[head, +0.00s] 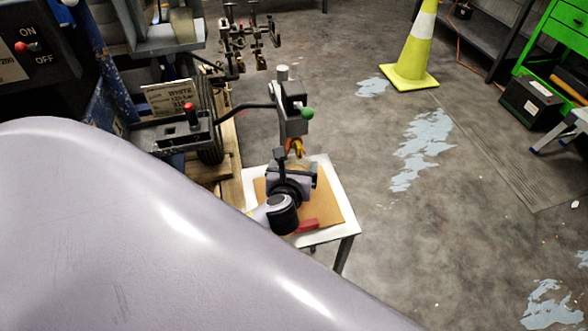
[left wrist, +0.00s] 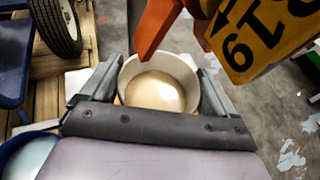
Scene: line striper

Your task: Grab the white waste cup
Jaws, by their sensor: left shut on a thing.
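The white waste cup (left wrist: 187,72) shows in the left wrist view, seen from above, with a tan, glossy inside. My left gripper (left wrist: 150,85) has one finger on each side of the cup and is shut on it. In the head view my left gripper (head: 292,172) is over the small white table, just below the striper's orange part; the cup is mostly hidden there and I cannot make it out clearly. I cannot tell whether the cup touches the surface below it. My right gripper is not in view.
The small white table (head: 342,196) carries a brown board (head: 332,213) and a red object (head: 308,225). The orange part (left wrist: 157,25) and a yellow numbered tag (left wrist: 265,38) hang close above the cup. A blue-rimmed container (left wrist: 28,155) is at lower left. A traffic cone (head: 414,45) stands on open floor.

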